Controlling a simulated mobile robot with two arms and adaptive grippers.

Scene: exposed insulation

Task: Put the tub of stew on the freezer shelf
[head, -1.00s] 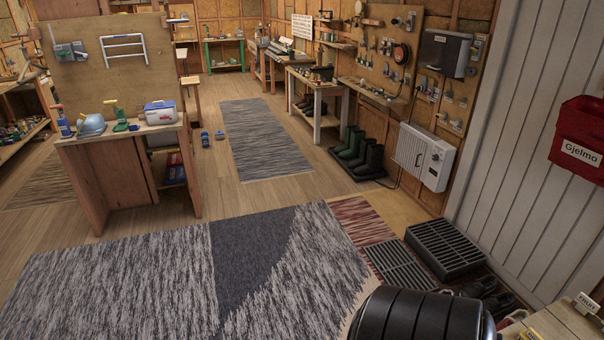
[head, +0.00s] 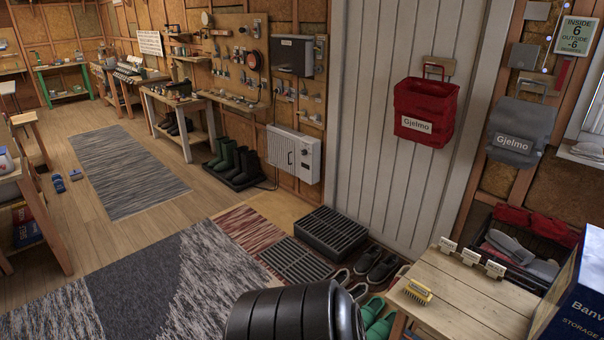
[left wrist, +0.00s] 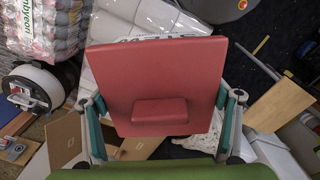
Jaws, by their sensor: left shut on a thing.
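In the left wrist view, my left gripper (left wrist: 163,98) is shut on a red, square-topped thing with a small raised block, taken to be the tub of stew (left wrist: 160,72). The teal finger pads press on its left and right sides. Its underside is hidden, and no stew label can be read. In the head view neither gripper nor the tub shows. The freezer shelf cannot be made out in either view.
A wooden bench (head: 455,300) with a brush (head: 417,291) stands at front right, beside a dark blue box (head: 580,300). Shoes (head: 375,265) and a black grated tray (head: 332,232) lie by the white plank door (head: 385,120). The rug (head: 140,285) is clear.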

